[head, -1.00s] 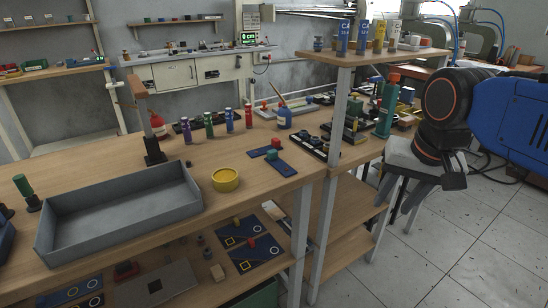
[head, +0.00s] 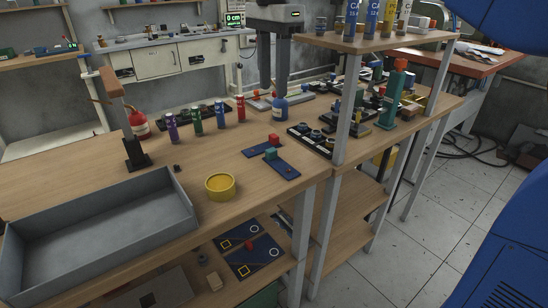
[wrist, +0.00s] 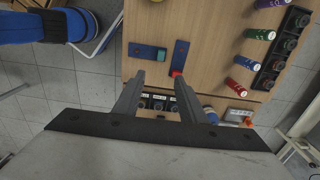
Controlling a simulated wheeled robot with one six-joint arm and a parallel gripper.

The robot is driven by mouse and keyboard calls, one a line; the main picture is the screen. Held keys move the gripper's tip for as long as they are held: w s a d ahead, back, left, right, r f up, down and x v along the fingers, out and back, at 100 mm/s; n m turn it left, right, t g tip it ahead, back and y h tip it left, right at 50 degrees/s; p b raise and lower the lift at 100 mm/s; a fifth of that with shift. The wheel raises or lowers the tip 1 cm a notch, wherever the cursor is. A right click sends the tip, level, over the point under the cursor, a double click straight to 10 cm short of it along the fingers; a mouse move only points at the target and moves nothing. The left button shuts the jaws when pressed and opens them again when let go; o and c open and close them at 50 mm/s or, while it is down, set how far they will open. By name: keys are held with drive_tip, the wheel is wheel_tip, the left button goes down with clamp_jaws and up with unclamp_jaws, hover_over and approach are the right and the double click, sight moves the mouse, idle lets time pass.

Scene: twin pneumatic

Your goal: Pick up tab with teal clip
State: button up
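The tab with the teal clip (head: 284,169) is a flat dark-blue plate on the wooden bench, near its front right edge. Its teal clip (head: 270,153) sits at the far end. In the wrist view this tab (wrist: 143,51) lies ahead of the fingers, left of centre, with the teal clip (wrist: 162,55) at its right end. A similar blue tab (head: 254,151) with a red clip (head: 274,140) lies beside it. My gripper (head: 273,82) points down behind the tabs in the head view. In the wrist view its fingers (wrist: 158,78) are apart, with nothing held between them.
A yellow round container (head: 220,186) and a grey tray (head: 100,232) stand left of the tabs. Coloured cylinders (head: 197,122) and a blue bottle (head: 280,108) stand farther back. A black rack (head: 310,138) and a shelf post (head: 347,110) are close on the right.

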sight(271, 150)
drive_tip(key=f, duration=1.7)
drive_tip(key=shift+a+f, duration=0.1)
drive_tip(key=shift+a, duration=0.15)
clamp_jaws()
